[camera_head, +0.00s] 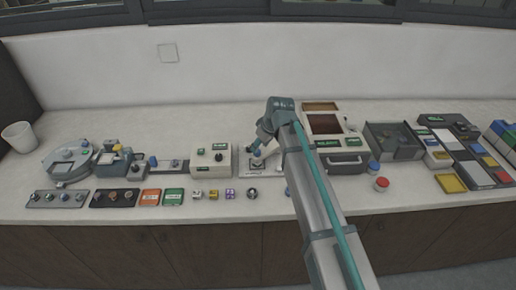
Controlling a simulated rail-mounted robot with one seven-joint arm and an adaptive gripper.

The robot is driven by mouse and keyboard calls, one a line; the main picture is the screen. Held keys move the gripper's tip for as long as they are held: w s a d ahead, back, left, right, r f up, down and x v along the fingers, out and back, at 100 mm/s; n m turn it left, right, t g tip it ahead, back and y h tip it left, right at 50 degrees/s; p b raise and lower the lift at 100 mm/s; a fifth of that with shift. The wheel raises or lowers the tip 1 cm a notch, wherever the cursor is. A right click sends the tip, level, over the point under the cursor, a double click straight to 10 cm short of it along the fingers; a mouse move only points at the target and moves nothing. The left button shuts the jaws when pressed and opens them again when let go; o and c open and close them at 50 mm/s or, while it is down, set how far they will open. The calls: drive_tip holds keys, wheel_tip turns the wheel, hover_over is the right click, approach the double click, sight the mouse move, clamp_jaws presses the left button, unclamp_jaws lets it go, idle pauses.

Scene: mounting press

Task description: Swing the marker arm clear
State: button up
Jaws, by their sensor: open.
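My arm reaches up from the bottom right and bends at its far end. My gripper (257,149) points down and left over a small pale station (262,173) near the middle of the counter. The jaws are small in the picture and partly hidden by my own wrist. Nothing shows held in them. A small dark round part lies on the station below the gripper. I cannot make out the marker arm for certain; my gripper and arm cover part of this station. Whether the gripper touches anything there cannot be told.
A cream control box (211,158) stands just left of the station. A grey round machine (68,160) is at the far left. A case with a handle (345,161) and a dark open tray (393,141) stand right. Small blocks and jars line the front. The back counter strip is clear.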

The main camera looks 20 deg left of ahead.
drive_tip(key=shift+p+x, duration=0.4)
drive_tip(key=shift+x, duration=1.55)
clamp_jaws()
